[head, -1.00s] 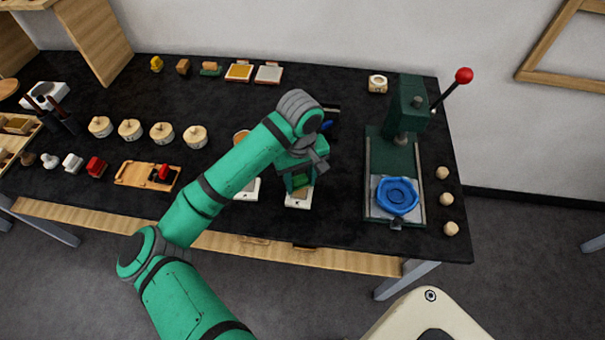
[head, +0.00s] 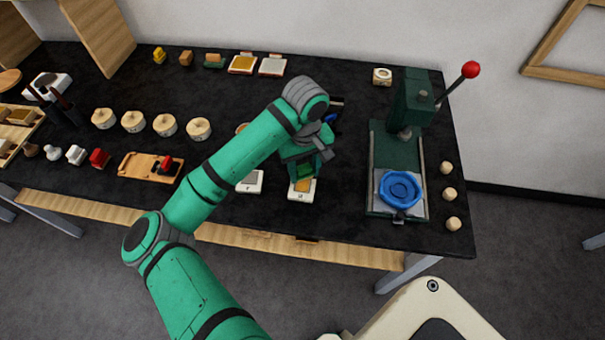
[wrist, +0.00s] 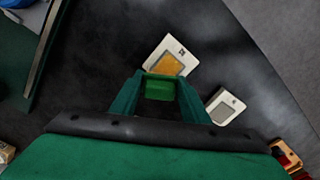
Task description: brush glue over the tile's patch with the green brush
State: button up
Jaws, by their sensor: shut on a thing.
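My gripper (head: 305,165) is shut on the green brush (wrist: 160,88), whose green block shows between the fingers in the wrist view. The brush is at the near edge of a white tile (head: 302,196), over or close to its patch; contact cannot be told. The tile's patch (wrist: 170,66) looks amber where it shows, and part is hidden behind the brush. The tile has a dark mark on its white border. A second white tile (head: 249,187), with a grey patch, lies to the left; it also shows in the wrist view (wrist: 226,106).
A green press (head: 411,105) with a red-knobbed lever and a blue round piece (head: 401,188) stands to the right. Several round wooden pots (head: 199,128) and a wooden board (head: 150,167) with a red piece lie left. Bare black tabletop lies between tile and press.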

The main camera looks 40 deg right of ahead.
notch_tip(320, 180, up, 3)
jog(key=shift+s+r, duration=0.15)
jog(key=shift+a+r, duration=0.1)
jog(key=shift+r, duration=2)
